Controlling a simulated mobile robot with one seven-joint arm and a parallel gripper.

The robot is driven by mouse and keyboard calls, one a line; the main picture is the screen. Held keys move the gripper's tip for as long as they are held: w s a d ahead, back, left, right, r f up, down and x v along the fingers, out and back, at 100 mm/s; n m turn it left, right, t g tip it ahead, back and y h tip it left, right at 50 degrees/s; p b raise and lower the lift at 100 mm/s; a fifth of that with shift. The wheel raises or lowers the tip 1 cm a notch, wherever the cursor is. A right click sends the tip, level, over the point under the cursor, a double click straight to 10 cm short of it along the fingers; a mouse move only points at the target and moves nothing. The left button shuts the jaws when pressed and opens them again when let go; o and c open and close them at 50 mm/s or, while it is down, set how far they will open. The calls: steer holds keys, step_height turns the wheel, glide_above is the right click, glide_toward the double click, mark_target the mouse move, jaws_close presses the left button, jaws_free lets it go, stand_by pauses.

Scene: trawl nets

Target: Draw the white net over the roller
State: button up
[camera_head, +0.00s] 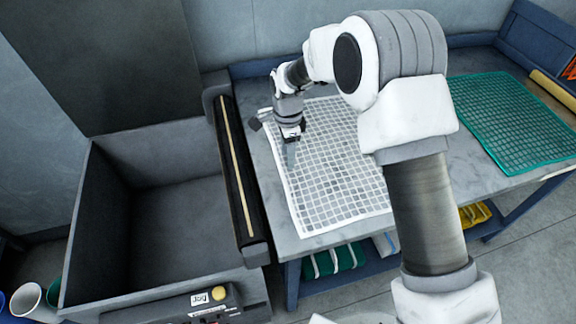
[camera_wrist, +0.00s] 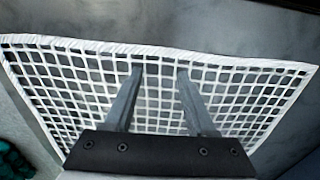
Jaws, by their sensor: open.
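The white net (camera_head: 335,190) lies flat on the grey table, a square mesh with a plain white border. Its left edge is close to the roller (camera_head: 238,170), a dark bar with a pale stripe along the table's left side. My gripper (camera_head: 291,155) is above the net near its left edge, pointing down. In the wrist view my gripper (camera_wrist: 158,72) has its two fingers apart with nothing between them but mesh behind. The net's border (camera_wrist: 150,50) runs just past the fingertips. I cannot tell whether the fingertips touch the net.
A grey open bin (camera_head: 160,215) stands left of the roller, with a control panel carrying a yellow button (camera_head: 219,293) at its front. A green net (camera_head: 510,120) lies on the table (camera_head: 320,241) at the right. My arm hides part of the table between the nets.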

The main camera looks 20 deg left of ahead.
steer(key=shift+f, duration=0.3)
steer(key=shift+c, duration=0.3)
steer(key=shift+d+f, duration=0.1)
jaws_close()
stand_by(0.3)
step_height(320, 180, up, 7)
steer(key=p, duration=0.3)
steer(key=shift+p, duration=0.4)
